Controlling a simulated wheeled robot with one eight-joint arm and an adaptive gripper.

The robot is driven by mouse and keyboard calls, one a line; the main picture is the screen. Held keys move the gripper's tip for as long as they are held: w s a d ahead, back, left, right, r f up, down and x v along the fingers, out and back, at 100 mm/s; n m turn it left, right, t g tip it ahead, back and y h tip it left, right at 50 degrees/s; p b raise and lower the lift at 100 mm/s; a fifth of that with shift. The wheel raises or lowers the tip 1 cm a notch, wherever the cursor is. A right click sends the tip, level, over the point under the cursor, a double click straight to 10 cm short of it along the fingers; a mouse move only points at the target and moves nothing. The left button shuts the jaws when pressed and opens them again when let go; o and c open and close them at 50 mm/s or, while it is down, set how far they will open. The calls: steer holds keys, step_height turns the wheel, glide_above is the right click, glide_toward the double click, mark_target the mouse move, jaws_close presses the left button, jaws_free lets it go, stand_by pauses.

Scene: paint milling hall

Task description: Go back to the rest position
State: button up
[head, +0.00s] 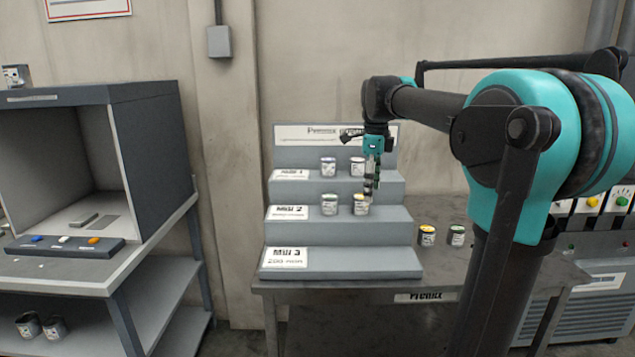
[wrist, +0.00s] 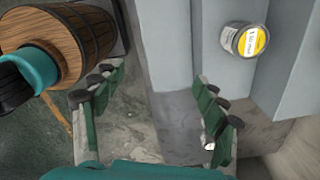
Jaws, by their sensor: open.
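My gripper (head: 371,188) hangs pointing down in front of the grey stepped rack (head: 390,262) in the head view. It overlaps a small paint can (head: 361,208) on the Mill 2 step; I cannot tell the gap in depth from this view. In the wrist view the two green-padded fingers (wrist: 160,85) are spread apart with nothing between them. A can with a yellow label (wrist: 248,40) stands on a grey step to their right, clear of the fingers.
Another can (head: 329,204) shares the Mill 2 step, and two stand on Mill 1. Mill 3 is bare. Two cans (head: 427,235) stand on the table right of the rack. A grey booth (head: 150,140) is at left. A wooden barrel (wrist: 85,40) shows in the wrist view.

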steer(key=s+d+f+n+t, duration=0.2)
steer(key=s+f+n, duration=0.8)
steer(key=f, duration=0.5)
steer(key=s+d+f+n+t, duration=0.2)
steer(key=s+f+n, duration=0.9)
steer(key=f, duration=0.4)
steer(key=shift+f+n, duration=0.2)
steer(key=shift+n, duration=0.1)
steer(key=shift+d, duration=0.1)
